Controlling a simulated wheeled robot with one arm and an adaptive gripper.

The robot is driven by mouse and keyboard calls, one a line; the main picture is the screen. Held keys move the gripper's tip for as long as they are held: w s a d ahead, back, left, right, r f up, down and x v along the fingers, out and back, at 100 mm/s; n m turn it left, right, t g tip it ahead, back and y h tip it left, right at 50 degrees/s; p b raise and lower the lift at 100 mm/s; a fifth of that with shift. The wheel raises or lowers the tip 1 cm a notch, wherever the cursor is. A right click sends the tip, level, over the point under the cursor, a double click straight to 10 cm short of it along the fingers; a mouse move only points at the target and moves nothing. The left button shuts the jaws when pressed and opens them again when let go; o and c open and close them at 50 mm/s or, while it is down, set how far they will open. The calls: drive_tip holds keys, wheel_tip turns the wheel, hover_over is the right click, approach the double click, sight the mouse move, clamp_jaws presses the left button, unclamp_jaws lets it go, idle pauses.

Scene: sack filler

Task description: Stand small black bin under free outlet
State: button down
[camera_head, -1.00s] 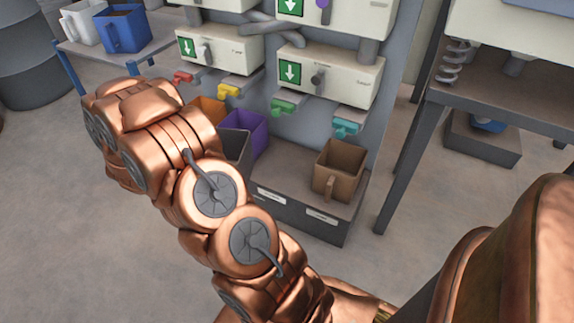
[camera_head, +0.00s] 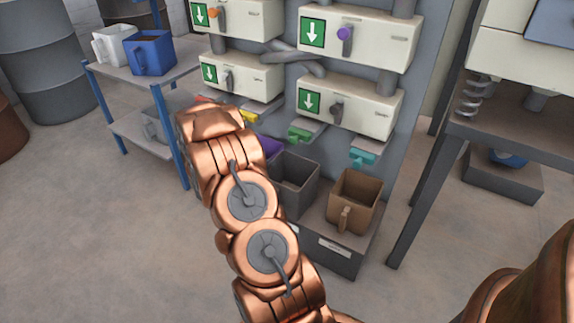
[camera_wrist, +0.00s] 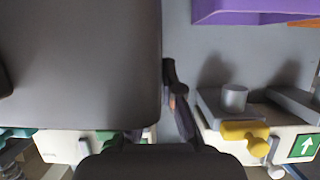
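The small black bin (camera_head: 296,180) looks dark grey and stands upright in the head view, between the purple bin (camera_head: 268,144) and the brown bin (camera_head: 354,203). It is below and near the green outlet (camera_head: 300,135); my arm hides its lower left, so I cannot tell if it rests on the base. In the wrist view its wall (camera_wrist: 80,60) fills the left. One dark finger of my gripper (camera_wrist: 176,100) lies along its edge; the other finger is hidden. My gripper appears shut on the bin. The head view hides the gripper behind my arm.
The yellow outlet (camera_head: 243,116) is left of the green one, the teal outlet (camera_head: 362,157) right, above the brown bin. A blue-legged rack (camera_head: 105,78) with white and blue bins stands left. A dark table leg (camera_head: 425,195) stands right. Floor in front is open.

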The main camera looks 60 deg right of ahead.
drive_tip(key=b, duration=0.3)
hover_over(283, 162)
drive_tip(key=d, duration=0.3)
drive_tip(key=f, duration=0.2)
drive_tip(key=shift+w+a+f+b, duration=0.2)
drive_tip(key=shift+w+f+b, duration=0.05)
drive_tip(key=shift+f+b, duration=0.1)
drive_tip(key=shift+s+f+b, duration=0.1)
drive_tip(key=shift+f+b, duration=0.8)
drive_tip(key=shift+f, duration=1)
drive_tip(key=shift+d+f+b, duration=0.2)
drive_tip(key=shift+f+b, duration=0.05)
drive_tip(key=shift+b, duration=0.1)
drive_tip(key=c, duration=1.3)
unclamp_jaws()
drive_tip(key=shift+f, duration=0.1)
